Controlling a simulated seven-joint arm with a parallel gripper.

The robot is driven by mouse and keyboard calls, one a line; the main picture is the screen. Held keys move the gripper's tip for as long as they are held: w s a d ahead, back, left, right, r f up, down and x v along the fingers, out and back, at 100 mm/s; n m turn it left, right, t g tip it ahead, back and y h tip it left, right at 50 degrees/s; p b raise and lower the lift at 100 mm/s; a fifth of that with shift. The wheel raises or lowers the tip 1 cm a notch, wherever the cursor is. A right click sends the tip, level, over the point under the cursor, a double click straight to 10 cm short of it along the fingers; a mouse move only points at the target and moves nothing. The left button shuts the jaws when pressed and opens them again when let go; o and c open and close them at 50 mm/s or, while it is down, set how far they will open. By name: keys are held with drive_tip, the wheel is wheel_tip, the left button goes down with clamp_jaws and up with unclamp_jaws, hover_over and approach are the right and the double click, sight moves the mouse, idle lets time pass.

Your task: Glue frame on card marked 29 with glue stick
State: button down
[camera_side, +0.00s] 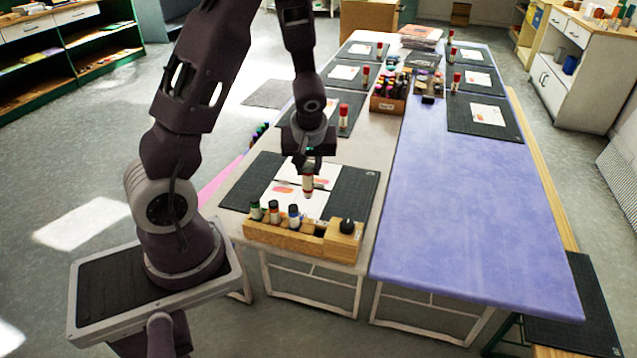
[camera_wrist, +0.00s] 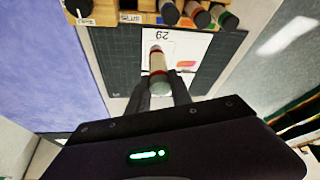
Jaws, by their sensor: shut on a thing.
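My gripper (camera_side: 309,168) is shut on a glue stick (camera_side: 308,186) with a white body and a red band, held over the dark mat (camera_side: 353,190). The glue stick (camera_wrist: 157,62) also shows in the wrist view, pointing away from my gripper (camera_wrist: 160,92). The white card marked 29 (camera_wrist: 178,38) lies on the mat beyond the stick, its number upside down in this view. Orange and pink patches show on the paper. In the side view, white paper (camera_side: 283,201) lies under the stick. I cannot tell whether the tip touches it.
A wooden rack (camera_side: 290,238) with several capped markers or sticks and a black-knobbed item (camera_side: 347,226) stands at the mat's front edge. More mats with cards and red-capped sticks line the tables. The purple table (camera_side: 460,210) at the right is mostly clear.

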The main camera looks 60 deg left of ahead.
drive_tip(key=a+f+m, duration=0.1)
drive_tip(key=a+f, duration=0.5)
drive_tip(key=f, duration=0.1)
drive_tip(key=shift+s+a+f+m+t, duration=0.2)
drive_tip(key=shift+s+f+m+t, duration=0.1)
drive_tip(key=shift+s+m+t, duration=0.1)
drive_tip(key=shift+f+h, duration=0.3)
drive_tip(key=shift+f, duration=0.3)
idle(0.6)
